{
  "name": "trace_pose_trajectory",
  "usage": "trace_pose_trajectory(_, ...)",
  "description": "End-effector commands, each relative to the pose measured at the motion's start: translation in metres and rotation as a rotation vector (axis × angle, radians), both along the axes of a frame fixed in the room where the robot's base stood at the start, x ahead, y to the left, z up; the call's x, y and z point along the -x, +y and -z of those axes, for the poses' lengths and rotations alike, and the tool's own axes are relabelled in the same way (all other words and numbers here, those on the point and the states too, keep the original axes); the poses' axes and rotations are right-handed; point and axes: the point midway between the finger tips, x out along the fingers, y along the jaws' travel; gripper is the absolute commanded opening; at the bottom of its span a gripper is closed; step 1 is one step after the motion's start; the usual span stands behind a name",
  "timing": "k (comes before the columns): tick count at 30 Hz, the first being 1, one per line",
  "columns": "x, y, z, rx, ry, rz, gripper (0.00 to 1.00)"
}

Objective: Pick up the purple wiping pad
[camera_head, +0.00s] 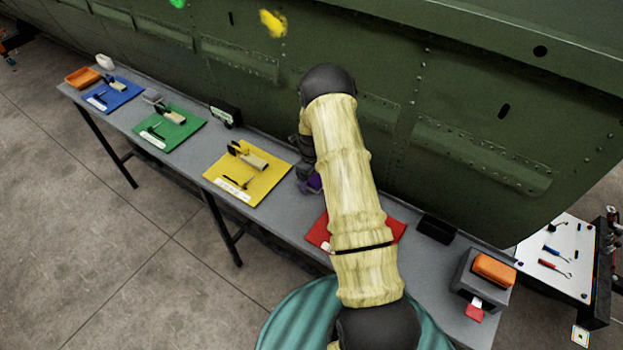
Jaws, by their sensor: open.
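The purple wiping pad (315,183) shows only as a small purple patch on the grey bench, just left of my pale-sleeved arm. Most of it is hidden by my arm and gripper. My gripper (304,180) hangs down at the left side of the arm, dark and partly hidden. Its lower end is right beside the purple patch, between the yellow and red mats. It is open. I cannot tell whether its fingers touch the pad or stand around it.
The bench (405,278) holds a blue mat (125,96), a green mat (182,139), a yellow mat (270,183) and a red mat (318,234), with tools on several. A grey box with an orange block (494,270) stands right. The green fuselage (460,110) rises closely behind.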

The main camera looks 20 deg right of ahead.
Motion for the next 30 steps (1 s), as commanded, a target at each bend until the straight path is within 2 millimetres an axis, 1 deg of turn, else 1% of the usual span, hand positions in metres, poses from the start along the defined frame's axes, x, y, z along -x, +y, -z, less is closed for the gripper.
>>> trace_pose_trajectory(13, 0.0001, -0.0002, 0.0000, 0.000, 0.000, 0.000, 0.75)
trace_pose_trajectory(17, 0.0001, -0.0002, 0.0000, 0.000, 0.000, 0.000, 0.50)
trace_pose_trajectory(18, 0.0001, -0.0002, -0.0001, 0.000, 0.000, 0.000, 0.42)
trace_pose_trajectory(20, 0.0001, -0.0002, -0.0001, 0.000, 0.000, 0.000, 0.30)
trace_pose_trajectory(21, 0.0001, -0.0002, -0.0001, 0.000, 0.000, 0.000, 0.27)
trace_pose_trajectory(30, -0.0002, -0.0003, -0.0020, 0.000, 0.000, -0.001, 0.27)
